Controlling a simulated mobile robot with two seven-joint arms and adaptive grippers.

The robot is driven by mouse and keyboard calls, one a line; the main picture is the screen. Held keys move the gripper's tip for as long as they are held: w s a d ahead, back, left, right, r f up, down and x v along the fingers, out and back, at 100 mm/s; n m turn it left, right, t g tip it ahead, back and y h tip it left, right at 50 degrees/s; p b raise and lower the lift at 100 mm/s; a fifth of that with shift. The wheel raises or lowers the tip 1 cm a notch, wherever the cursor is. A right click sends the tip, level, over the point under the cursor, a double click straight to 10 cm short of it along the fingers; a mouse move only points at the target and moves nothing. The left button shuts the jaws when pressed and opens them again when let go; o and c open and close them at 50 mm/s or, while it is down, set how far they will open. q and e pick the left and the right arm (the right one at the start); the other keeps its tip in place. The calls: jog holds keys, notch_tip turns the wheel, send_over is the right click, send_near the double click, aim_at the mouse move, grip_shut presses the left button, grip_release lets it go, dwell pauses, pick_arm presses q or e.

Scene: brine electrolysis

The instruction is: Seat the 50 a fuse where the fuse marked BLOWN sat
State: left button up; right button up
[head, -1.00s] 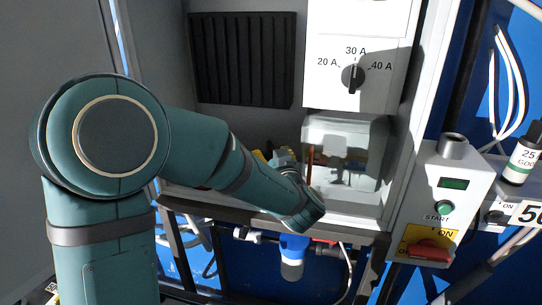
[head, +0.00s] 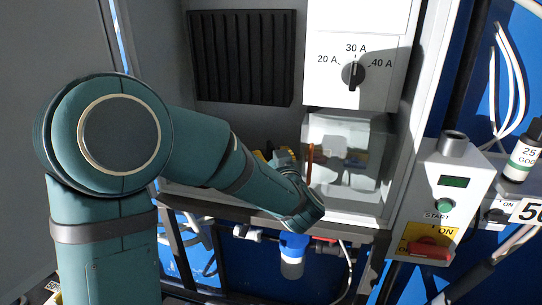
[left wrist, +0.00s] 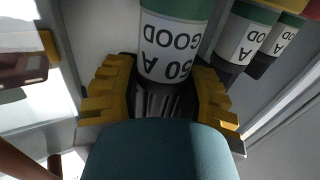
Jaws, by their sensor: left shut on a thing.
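My left gripper (left wrist: 160,94) has its yellow fingers shut on the 50 A fuse (left wrist: 174,38) in the left wrist view. In the head view a bit of yellow left gripper (head: 283,157) shows behind my forearm, beside the clear-fronted box (head: 350,160); the fuse is hidden there. I cannot make out a fuse marked BLOWN or its seat. My right gripper is not in view.
Two more labelled fuses (left wrist: 243,40) stand beside the held one in the left wrist view. In the head view, a 25 A fuse (head: 524,155) is at the right edge, near the START box (head: 440,205). A dial panel (head: 354,72) is above the clear box.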

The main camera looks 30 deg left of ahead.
pick_arm(q)
jog(key=o, duration=1.3)
jog(key=shift+f, duration=0.1)
notch_tip(320, 180, up, 10)
jog(key=shift+r, duration=0.1)
